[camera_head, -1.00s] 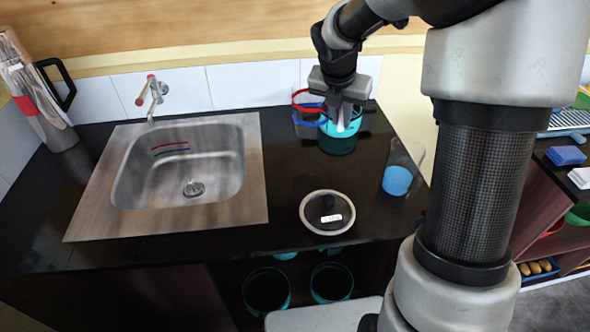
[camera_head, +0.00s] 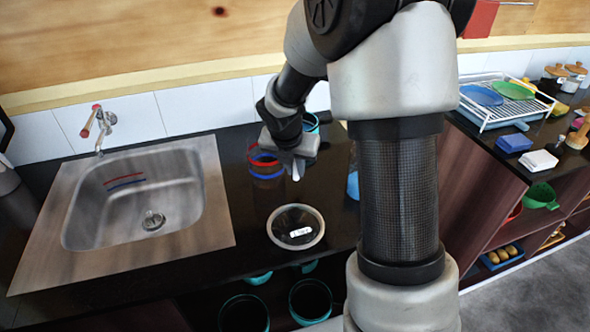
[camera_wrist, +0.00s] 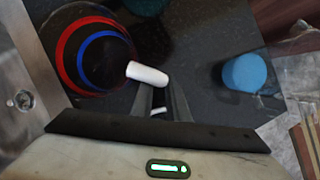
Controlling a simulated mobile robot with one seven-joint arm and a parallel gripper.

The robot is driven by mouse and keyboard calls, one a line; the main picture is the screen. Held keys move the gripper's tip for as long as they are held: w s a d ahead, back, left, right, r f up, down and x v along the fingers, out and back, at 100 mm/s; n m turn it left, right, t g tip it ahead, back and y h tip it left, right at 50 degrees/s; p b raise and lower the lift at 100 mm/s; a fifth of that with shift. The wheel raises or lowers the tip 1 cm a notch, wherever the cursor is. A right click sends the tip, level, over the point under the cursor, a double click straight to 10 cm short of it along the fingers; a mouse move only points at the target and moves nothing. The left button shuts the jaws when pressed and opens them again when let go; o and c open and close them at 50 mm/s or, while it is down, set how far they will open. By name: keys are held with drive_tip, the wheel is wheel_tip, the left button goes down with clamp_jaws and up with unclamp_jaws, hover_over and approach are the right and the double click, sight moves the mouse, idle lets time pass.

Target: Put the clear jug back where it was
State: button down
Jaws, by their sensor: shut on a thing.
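The clear jug (camera_head: 266,165) is see-through, with a red band and a blue band. My gripper (camera_head: 297,170) is at its right side, over the dark counter (camera_head: 228,242). In the wrist view the jug (camera_wrist: 95,45) is at upper left, its bands showing as rings. My gripper (camera_wrist: 158,98) is shut on a short white piece (camera_wrist: 148,73) at the jug's edge, which looks like its handle. Whether the jug's base touches the counter I cannot tell.
A round labelled lid (camera_head: 296,227) lies in front of the jug. A steel sink (camera_head: 150,195) is to the left. A teal vessel (camera_head: 311,122) stands behind my gripper. A blue-bottomed clear vessel (camera_head: 353,186) is partly hidden by my arm; its blue shows in the wrist view (camera_wrist: 245,75).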

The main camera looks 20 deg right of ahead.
drive_tip(key=shift+f, duration=0.15)
drive_tip(key=c, duration=1.7)
unclamp_jaws()
